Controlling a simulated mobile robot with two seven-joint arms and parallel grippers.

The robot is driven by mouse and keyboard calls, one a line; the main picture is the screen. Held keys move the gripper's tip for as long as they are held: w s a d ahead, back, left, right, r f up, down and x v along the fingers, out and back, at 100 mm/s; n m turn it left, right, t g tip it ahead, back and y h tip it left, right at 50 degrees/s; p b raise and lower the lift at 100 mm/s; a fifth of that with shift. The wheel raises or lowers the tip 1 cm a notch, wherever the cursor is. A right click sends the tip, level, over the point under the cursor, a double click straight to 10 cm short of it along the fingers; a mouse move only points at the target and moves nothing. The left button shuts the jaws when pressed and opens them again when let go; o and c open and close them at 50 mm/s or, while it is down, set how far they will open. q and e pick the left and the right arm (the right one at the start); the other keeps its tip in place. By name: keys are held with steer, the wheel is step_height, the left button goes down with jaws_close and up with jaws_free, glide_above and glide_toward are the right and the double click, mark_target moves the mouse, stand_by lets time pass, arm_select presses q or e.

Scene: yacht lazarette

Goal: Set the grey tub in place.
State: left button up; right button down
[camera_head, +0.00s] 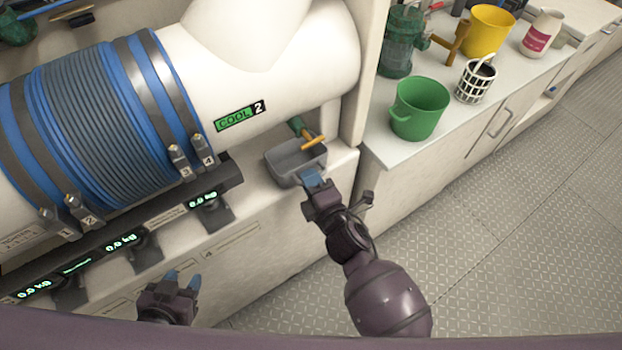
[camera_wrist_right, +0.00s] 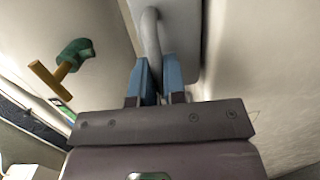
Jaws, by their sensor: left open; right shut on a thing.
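The grey tub (camera_head: 283,163) is a small open container at the right end of the white ledge, below the large white pipe. My right gripper (camera_head: 313,180) is shut on the tub's near edge. In the right wrist view the blue fingertips (camera_wrist_right: 160,78) close around a rounded grey rim or handle of the tub (camera_wrist_right: 180,25). Whether the tub's base touches the ledge cannot be told. My left gripper (camera_head: 183,282) is open and empty, low in front of the white cabinet face.
A green valve with a yellow handle (camera_head: 312,143) is just behind the tub; it also shows in the right wrist view (camera_wrist_right: 62,66). Digital readouts (camera_head: 122,243) line the ledge at left. A green pot (camera_head: 419,108) and yellow bucket (camera_head: 487,32) stand on the right counter.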

stand_by(0.5)
steer(key=shift+f, duration=0.25)
steer(key=c, duration=1.1)
jaws_free()
steer(key=v, duration=1)
steer(key=shift+s+d+p, duration=0.2)
steer(key=shift+s+p, duration=0.15)
steer(key=shift+p, duration=0.1)
